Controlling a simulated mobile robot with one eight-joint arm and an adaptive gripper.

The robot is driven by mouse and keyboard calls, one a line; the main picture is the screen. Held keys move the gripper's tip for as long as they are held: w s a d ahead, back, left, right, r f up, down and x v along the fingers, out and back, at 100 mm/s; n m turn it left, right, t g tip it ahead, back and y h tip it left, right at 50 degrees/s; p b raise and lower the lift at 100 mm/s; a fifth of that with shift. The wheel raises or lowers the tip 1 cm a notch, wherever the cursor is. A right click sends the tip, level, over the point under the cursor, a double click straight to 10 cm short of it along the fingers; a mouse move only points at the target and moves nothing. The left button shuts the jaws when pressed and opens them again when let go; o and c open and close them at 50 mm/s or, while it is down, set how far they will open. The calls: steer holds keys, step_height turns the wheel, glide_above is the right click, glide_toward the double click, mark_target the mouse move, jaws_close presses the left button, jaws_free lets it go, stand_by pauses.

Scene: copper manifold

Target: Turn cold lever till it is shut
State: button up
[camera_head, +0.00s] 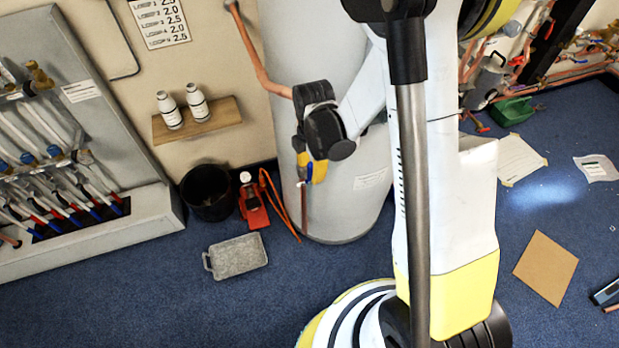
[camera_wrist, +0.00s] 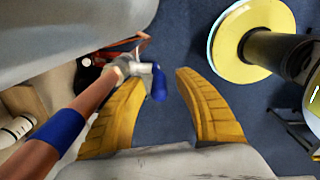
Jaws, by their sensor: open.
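The cold lever (camera_wrist: 158,84) is a short blue handle on a grey metal valve (camera_wrist: 128,66) in the wrist view. The valve sits on a copper pipe (camera_wrist: 95,97) with a blue band (camera_wrist: 58,130). My gripper (camera_wrist: 162,76) is open, its yellow fingers on either side of the blue handle. The handle is close to the left fingertip; I cannot tell whether they touch. A gap shows between the handle and the right finger.
The tall grey tank (camera_head: 352,205) stands right behind my gripper. A copper pipe (camera_head: 262,75) runs into it. A wooden shelf (camera_head: 196,120) with two white bottles is on the wall. A black bin (camera_head: 207,193), red tool (camera_head: 254,205) and grey tray (camera_head: 237,258) are on the floor.

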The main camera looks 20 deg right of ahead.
steer(key=shift+f+b, duration=0.35)
steer(key=shift+f, duration=0.95)
